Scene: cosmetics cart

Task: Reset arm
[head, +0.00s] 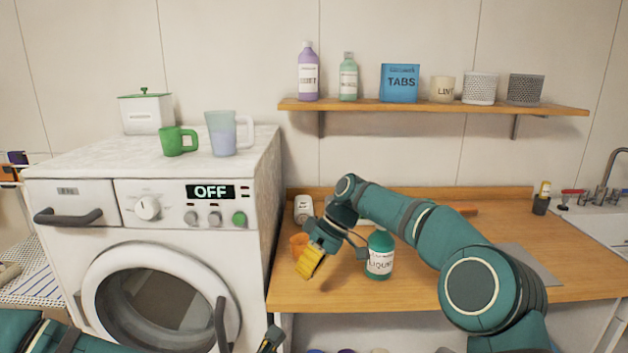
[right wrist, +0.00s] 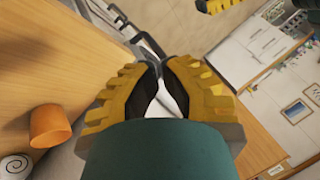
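My right gripper (head: 311,263) is above the front left of the wooden counter, its yellow fingers pointing down and toward the washing machine. In the right wrist view my right gripper (right wrist: 155,70) has its fingertips together with nothing seen held between them. My left arm (head: 50,335) enters at the lower left of the head view. Part of my left gripper (head: 270,341) shows at the bottom edge; its yellow tips (right wrist: 215,5) also show at the top of the right wrist view. Its opening cannot be made out.
A green LIQUID bottle (head: 380,256) stands upright close beside my right forearm. An orange cup (head: 298,243) and a white container (head: 303,208) stand behind the gripper. The washing machine (head: 150,270) is left; a laden shelf (head: 420,108) hangs above. A grey board (head: 525,262) lies right.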

